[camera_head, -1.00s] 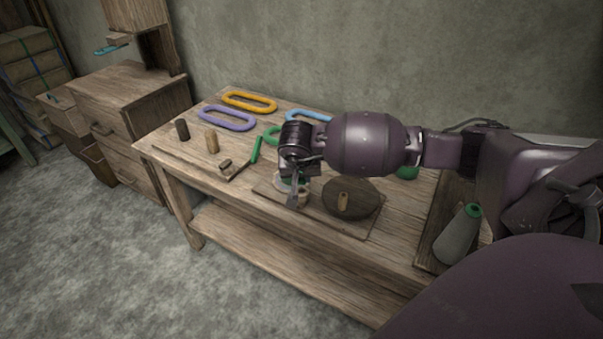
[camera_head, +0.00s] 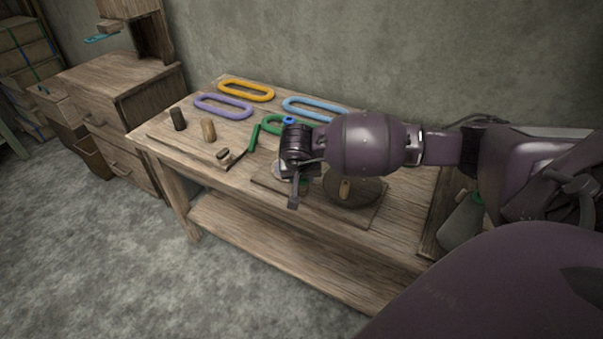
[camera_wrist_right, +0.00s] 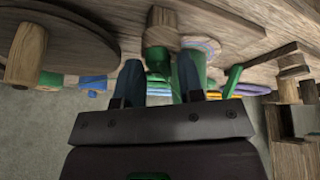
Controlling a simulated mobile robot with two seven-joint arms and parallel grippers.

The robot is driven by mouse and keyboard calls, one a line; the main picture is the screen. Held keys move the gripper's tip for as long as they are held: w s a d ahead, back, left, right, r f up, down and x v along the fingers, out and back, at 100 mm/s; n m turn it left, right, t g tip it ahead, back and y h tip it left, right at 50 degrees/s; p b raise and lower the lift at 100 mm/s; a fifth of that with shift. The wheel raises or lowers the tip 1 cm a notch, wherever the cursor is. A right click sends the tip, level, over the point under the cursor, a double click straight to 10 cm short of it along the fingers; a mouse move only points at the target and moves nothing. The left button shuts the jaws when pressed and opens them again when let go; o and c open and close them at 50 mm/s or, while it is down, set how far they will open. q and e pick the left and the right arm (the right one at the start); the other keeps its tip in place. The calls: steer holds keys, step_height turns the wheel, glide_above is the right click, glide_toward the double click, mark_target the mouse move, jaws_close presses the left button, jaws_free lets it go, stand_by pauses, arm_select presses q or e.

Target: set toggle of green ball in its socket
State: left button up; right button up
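My right gripper (camera_head: 294,192) is low over the front of a thin board (camera_head: 268,183) on the bench. In the right wrist view its two dark fingers stand apart (camera_wrist_right: 158,78). A green piece (camera_wrist_right: 157,62) joined to a wooden peg (camera_wrist_right: 161,28) shows in the gap between the fingertips; I cannot tell whether the fingers touch it. A pale round disc (camera_wrist_right: 203,46) lies just beyond the right finger. The gripper hides the peg and socket in the head view. My left gripper is not in view.
A round wooden disc (camera_head: 365,187) with a knob (camera_head: 345,189) stands close right of the gripper. Yellow (camera_head: 246,91), purple (camera_head: 224,106) and blue (camera_head: 315,107) loops lie behind.

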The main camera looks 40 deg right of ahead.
steer(key=shift+o, duration=0.9)
arm_select(q)
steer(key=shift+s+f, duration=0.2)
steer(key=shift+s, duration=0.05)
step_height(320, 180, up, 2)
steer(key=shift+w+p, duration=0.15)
steer(key=shift+p, duration=0.9)
arm_select(e)
steer(key=v, duration=1)
steer(key=shift+a+r, duration=0.15)
steer(key=shift+r, duration=0.25)
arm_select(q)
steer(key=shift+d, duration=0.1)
